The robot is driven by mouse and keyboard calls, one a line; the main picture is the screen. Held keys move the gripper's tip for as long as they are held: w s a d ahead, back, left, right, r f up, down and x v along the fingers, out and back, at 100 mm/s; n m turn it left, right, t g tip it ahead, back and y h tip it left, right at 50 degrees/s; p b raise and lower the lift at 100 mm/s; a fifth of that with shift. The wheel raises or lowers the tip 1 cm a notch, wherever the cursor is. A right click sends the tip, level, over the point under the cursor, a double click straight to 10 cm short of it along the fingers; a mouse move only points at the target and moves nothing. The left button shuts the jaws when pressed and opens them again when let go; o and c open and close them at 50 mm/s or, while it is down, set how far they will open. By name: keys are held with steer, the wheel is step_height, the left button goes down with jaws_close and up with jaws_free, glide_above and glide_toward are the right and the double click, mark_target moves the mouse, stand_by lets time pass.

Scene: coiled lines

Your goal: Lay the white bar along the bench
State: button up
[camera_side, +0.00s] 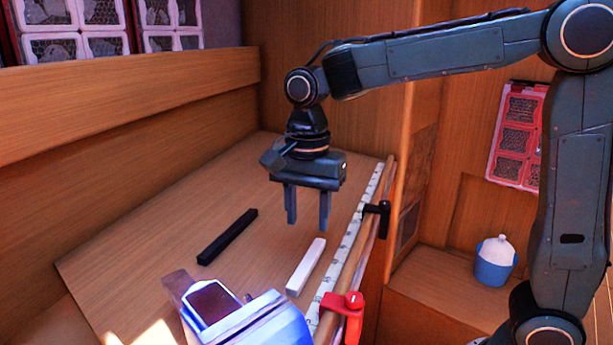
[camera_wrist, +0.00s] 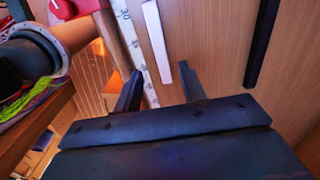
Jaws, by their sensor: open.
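The white bar (camera_side: 306,266) lies flat on the wooden bench (camera_side: 170,222), close to the ruler strip and roughly in line with it. In the wrist view the white bar (camera_wrist: 157,42) runs up from near one fingertip. My gripper (camera_side: 307,222) is open and empty, fingers pointing down, above the bench and a little behind the bar's far end. In the wrist view its two fingers (camera_wrist: 160,84) are spread wide with nothing between them.
A black bar (camera_side: 228,237) lies on the bench to the left. A ruler strip (camera_side: 350,234) runs along the right edge, with a black clamp (camera_side: 377,210) and a red clamp (camera_side: 343,306). A blue-white device (camera_side: 245,318) stands in front. A blue tub (camera_side: 495,262) sits lower right.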

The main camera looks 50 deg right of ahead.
steer(key=shift+r, duration=1.9)
steer(key=s+d+f+n+t, duration=0.1)
steer(key=s+d+n+t, duration=0.1)
steer(key=s+d+n, duration=0.2)
steer(key=s+d+f+n+t, duration=0.2)
steer(key=s+d+n+t, duration=0.1)
steer(key=s+n, duration=0.7)
steer(key=s+d, duration=0.1)
steer(key=s, duration=0.3)
steer(key=shift+f+t, duration=0.25)
steer(key=shift+t, duration=0.05)
steer(key=shift+s, duration=0.1)
